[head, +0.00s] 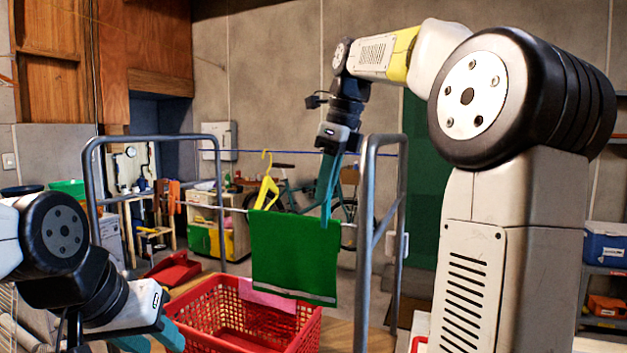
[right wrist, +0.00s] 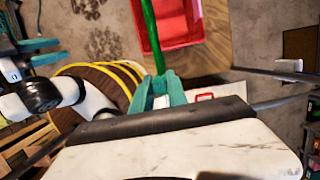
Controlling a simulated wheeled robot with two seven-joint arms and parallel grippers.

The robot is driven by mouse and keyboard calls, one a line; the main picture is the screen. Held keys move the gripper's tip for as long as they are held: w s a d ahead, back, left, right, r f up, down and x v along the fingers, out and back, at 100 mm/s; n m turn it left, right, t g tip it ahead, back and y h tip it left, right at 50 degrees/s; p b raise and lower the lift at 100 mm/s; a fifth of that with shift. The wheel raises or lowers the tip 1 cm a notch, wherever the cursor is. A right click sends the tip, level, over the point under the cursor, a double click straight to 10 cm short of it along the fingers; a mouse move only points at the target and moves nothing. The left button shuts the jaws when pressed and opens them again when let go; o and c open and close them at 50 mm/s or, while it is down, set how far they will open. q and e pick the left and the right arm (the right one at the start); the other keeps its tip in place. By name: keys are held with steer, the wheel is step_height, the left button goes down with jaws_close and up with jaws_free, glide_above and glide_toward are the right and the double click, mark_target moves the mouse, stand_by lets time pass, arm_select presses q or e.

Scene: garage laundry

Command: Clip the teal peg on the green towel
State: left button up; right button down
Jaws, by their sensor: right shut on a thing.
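The green towel (head: 292,255) hangs over the lower white line of the rack, and its edge shows as a green strip in the right wrist view (right wrist: 151,35). My right gripper (head: 326,220) points down at the towel's upper right corner, its teal fingers shut. The teal peg cannot be told apart from the teal fingers; what the right gripper holds is at the towel's edge. Whether the peg straddles the towel is unclear. My left gripper (head: 152,342) is low at the left, empty, its teal fingers apart.
A grey metal rack frame (head: 364,240) stands around the towel, with a blue line (head: 270,152) above.

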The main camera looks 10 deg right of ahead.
steer(key=shift+d+x, duration=0.2)
steer(key=shift+x, duration=0.9)
steer(key=c, duration=1.2)
jaws_free()
steer(key=shift+s+f, duration=0.15)
steer(key=shift+c, duration=0.2)
